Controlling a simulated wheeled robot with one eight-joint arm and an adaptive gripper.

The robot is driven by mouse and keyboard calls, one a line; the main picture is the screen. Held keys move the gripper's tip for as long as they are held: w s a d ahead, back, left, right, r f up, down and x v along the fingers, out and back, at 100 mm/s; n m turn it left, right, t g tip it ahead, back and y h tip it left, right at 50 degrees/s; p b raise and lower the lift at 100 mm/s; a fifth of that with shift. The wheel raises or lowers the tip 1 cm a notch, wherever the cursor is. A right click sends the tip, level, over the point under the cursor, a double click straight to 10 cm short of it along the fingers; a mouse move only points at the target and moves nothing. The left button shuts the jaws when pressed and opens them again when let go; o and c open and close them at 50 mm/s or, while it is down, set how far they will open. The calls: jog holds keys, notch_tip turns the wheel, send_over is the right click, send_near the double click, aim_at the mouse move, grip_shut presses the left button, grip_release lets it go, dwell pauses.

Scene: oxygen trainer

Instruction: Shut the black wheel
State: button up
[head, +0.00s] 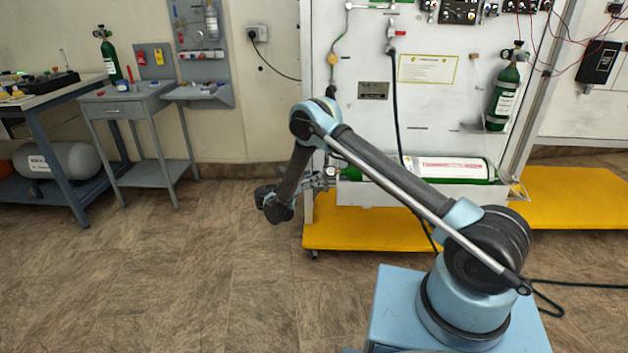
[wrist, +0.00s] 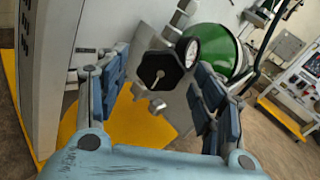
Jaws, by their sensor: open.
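The black wheel (wrist: 160,72) is a dark, lobed hand knob with a pale centre, in the middle of the wrist view. It sits beside a round gauge (wrist: 192,52) at the end of a green cylinder (wrist: 222,50). My gripper (wrist: 160,88) is open, with one blue-grey finger to the left of the wheel and one to the right. The wheel shows between the fingers, with no visible contact; the exact depth gap is unclear. In the head view, the green and white cylinder (head: 455,169) lies on the panel's low shelf. The wheel cannot be made out there.
The white panel stand (head: 440,120) rises behind the cylinder, on a yellow base (head: 365,232). Its side stands close on the left in the wrist view (wrist: 45,75). A grey side table (head: 125,98) stands at the left. The floor (head: 200,270) in front is clear.

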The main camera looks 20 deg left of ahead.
jog(key=shift+w+d, duration=0.3)
jog(key=shift+w, duration=0.15)
jog(key=c, duration=1)
jog(key=shift+c, duration=0.2)
